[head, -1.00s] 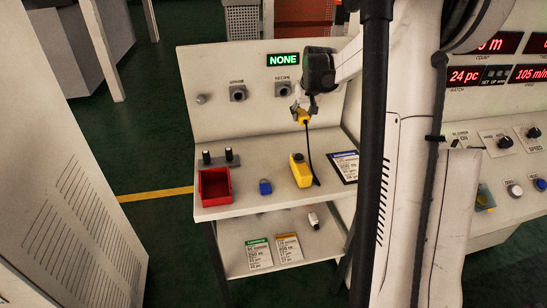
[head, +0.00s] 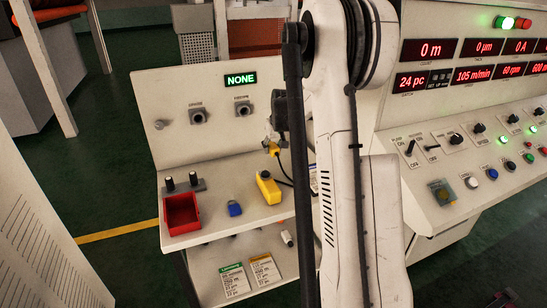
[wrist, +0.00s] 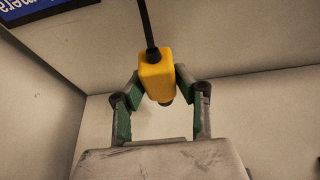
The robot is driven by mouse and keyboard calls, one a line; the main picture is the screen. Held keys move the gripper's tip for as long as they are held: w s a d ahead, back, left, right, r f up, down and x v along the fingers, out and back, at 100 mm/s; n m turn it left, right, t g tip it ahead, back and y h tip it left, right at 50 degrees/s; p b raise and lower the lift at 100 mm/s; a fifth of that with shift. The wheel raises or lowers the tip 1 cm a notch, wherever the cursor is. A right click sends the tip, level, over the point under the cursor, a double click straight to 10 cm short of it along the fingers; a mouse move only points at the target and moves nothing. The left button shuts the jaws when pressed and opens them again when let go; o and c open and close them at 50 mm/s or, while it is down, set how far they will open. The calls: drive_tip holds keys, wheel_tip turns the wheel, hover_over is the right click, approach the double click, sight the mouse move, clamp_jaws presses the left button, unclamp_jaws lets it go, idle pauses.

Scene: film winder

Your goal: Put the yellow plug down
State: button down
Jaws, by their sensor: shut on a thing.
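The yellow plug (head: 273,149) hangs in my gripper (head: 270,143) above the back of the small table, with a black cable running down from it. In the wrist view the yellow plug (wrist: 157,78) sits between the two green-padded fingers of my gripper (wrist: 156,88), which are shut on it. The cable leaves its far end. A yellow box (head: 268,188) stands on the table (head: 210,235), and the cable comes down behind it. My arm hides part of the cable and the table's right side.
Two sockets (head: 198,115) are in the back panel under the lit NONE sign (head: 240,79). A control console (head: 470,150) stands at the right.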

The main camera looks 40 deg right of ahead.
sight(274, 162)
drive_tip(key=shift+d+f, duration=0.25)
drive_tip(key=shift+f, duration=1.9)
drive_tip(key=shift+f, duration=0.1)
drive_tip(key=shift+f, duration=0.1)
drive_tip(key=c, duration=1.3)
unclamp_jaws()
